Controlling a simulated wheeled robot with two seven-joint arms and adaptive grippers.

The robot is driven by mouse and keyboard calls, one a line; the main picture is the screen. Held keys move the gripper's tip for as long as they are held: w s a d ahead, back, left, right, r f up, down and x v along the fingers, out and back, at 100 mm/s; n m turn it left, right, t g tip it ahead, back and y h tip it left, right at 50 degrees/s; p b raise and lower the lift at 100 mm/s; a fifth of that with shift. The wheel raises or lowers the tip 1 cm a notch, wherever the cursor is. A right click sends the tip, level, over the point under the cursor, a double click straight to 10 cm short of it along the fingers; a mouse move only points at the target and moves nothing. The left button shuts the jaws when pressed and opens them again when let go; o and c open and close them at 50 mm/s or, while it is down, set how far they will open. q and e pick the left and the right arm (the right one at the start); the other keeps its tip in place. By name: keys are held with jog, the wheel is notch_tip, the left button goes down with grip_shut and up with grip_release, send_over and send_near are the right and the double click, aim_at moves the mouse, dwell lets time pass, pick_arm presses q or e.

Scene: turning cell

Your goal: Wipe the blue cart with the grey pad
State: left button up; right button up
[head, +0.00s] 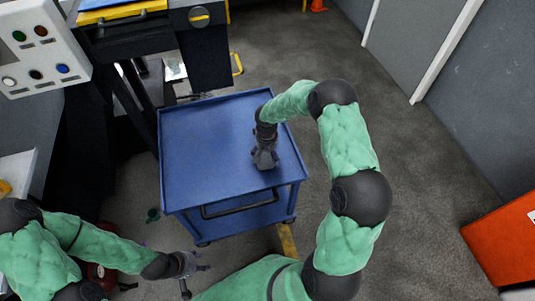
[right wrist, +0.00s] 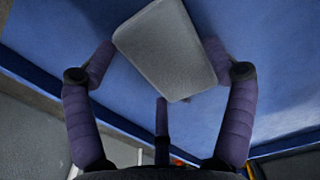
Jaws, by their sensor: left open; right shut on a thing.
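The blue cart (head: 205,150) stands in the middle of the head view, with a flat rimmed top, a black handle at the front and a lower shelf. My right gripper (head: 265,160) is over the right part of the cart's top, pointing down. In the right wrist view it is shut on the grey pad (right wrist: 168,50), which lies between its fingers against the blue surface (right wrist: 265,50). Whether the pad touches the cart cannot be told for sure. The pad is hidden in the head view. My left gripper (head: 194,276) is open and empty, low in front of the cart.
A dark machine (head: 120,50) with a white button panel (head: 45,45) stands at the left and back. An orange-red object (head: 505,240) is at the right. The grey floor (head: 430,190) right of the cart is clear.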

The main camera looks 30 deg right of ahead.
aim_at(267, 156)
jog(key=shift+r+p, duration=1.9)
jog(key=shift+r, duration=1)
notch_tip(267, 156, up, 3)
jog(key=shift+p, duration=0.9)
